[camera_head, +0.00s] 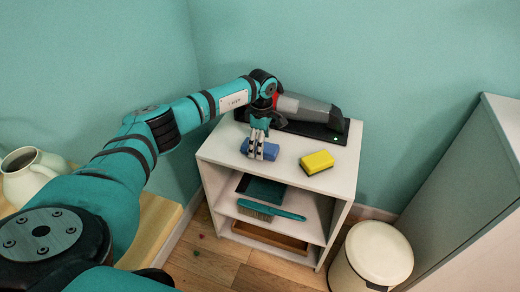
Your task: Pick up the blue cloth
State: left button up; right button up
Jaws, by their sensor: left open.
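The blue cloth (271,151) is a small folded-looking blue block lying on top of the white shelf unit (312,202), near its front left. My left gripper (256,156) points down over the cloth, with its fingers in front of and around part of it. The fingers are open, and they hide the middle of the cloth. I cannot tell whether they touch it. My right gripper is not in view.
A yellow sponge (317,161) lies to the right on the shelf top. A grey handheld vacuum (305,108) on a black base is behind. A brush (270,210) sits on a lower shelf. A white bin (379,251) stands right; a white jug (30,175) is left.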

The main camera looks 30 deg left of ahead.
pick_arm(q)
jog(key=shift+w+f, duration=0.1)
jog(key=shift+f, duration=0.45)
jog(key=c, duration=1.2)
